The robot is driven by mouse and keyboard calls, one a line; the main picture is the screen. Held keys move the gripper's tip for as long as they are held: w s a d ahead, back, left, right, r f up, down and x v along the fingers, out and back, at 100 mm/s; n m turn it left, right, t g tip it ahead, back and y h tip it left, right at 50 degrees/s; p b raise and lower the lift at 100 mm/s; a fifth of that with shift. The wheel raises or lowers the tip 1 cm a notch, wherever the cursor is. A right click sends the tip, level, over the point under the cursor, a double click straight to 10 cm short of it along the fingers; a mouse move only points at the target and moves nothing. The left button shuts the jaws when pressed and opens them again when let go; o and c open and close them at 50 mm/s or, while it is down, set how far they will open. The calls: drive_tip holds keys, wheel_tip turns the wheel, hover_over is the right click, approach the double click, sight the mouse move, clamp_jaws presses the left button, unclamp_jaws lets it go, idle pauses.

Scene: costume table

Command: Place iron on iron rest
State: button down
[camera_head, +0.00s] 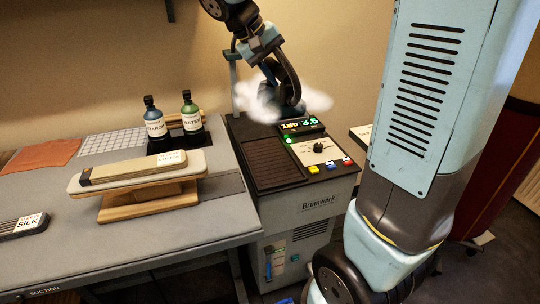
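The iron (291,106) has a dark curved handle and a dark blue lower part. White steam surrounds it and blurs its outline. My gripper (268,60) comes down from the top and appears shut on the iron's handle; the fingers are small and partly hidden. The iron shows tilted, at the back of the steam station, behind its lit display. The iron rest (264,162) looks to be the dark ribbed pad on the left of the station top. The pad is bare in front of the iron. Whether the iron touches the station is hidden by steam.
The station's control panel (318,150) has a knob and coloured buttons. On the left, the grey table (95,235) holds a padded pressing board (135,172), a starch bottle (155,125), a green water bottle (191,118) and a silk-labelled block (22,227). My large arm link fills the right side.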

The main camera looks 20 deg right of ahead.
sight(267, 121)
drive_tip(key=shift+w+d+r, duration=0.1)
drive_tip(key=shift+w, duration=0.1)
drive_tip(key=s+a+f, duration=0.4)
drive_tip(key=s+f, duration=0.1)
drive_tip(key=s+a+f, duration=0.2)
drive_tip(key=s+f, duration=0.1)
drive_tip(key=shift+s+f, duration=0.15)
drive_tip(key=shift+s, duration=0.1)
drive_tip(key=shift+s+f, duration=0.25)
drive_tip(key=w+d+f, duration=0.3)
drive_tip(key=w+f, duration=0.3)
drive_tip(key=w+d+f, duration=0.2)
drive_tip(key=w+f, duration=0.4)
drive_tip(key=f, duration=0.1)
drive_tip(key=shift+d, duration=0.4)
